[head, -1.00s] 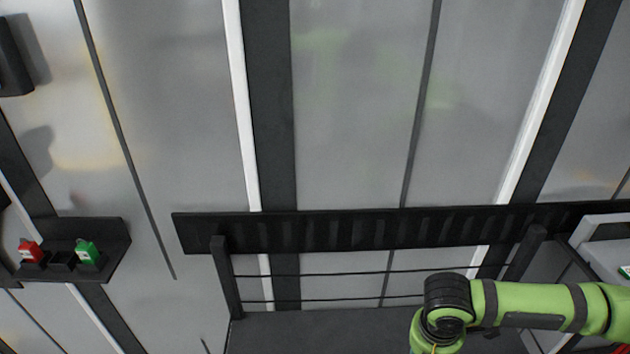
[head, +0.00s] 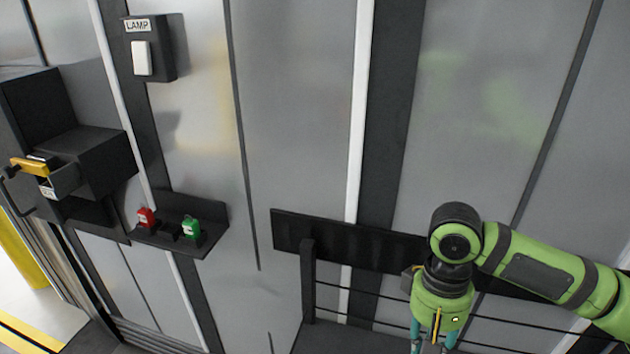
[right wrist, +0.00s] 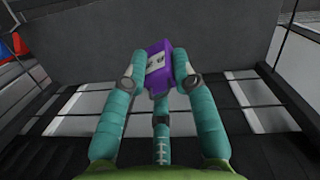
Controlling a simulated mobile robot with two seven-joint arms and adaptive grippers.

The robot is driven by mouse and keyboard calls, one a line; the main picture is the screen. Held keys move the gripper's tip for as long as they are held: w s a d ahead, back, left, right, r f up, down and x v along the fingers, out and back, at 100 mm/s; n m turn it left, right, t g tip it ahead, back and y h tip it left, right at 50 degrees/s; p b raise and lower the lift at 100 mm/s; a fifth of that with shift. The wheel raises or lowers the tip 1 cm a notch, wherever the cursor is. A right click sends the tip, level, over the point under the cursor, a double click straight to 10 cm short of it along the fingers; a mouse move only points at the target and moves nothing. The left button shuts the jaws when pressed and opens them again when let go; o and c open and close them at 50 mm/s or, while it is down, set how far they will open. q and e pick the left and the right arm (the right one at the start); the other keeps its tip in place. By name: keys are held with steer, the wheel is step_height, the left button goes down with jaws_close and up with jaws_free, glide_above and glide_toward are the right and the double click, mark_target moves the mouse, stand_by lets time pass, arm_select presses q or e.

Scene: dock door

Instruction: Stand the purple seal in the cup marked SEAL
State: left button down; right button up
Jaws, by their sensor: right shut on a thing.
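The purple seal (right wrist: 157,65), a small block with a pale marked face, is held between the fingertips of my right gripper (right wrist: 158,75) in the right wrist view. In the head view my right gripper (head: 432,345) points down at the bottom edge, its fingertips cut off and the seal out of sight. A dark wall shelf (head: 214,222) at left carries a red block (head: 146,217) and a green block (head: 191,228), with a dark socket (head: 167,230) between them that looks empty. I cannot read a SEAL mark anywhere. My left gripper is not in view.
A LAMP switch (head: 142,58) is on the wall above the shelf. A black box (head: 95,160) with a yellow-topped part (head: 30,167) juts out at far left. A black rail (head: 330,243) runs along the wall near my right arm. The wall between shelf and rail is clear.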

steer(key=shift+a+r+m, duration=0.35)
steer(key=shift+r+m, duration=0.15)
steer(key=shift+r, duration=0.05)
steer(key=shift+w+d+r, duration=0.1)
steer(key=shift+w, duration=0.05)
stand_by(0.4)
stand_by(0.3)
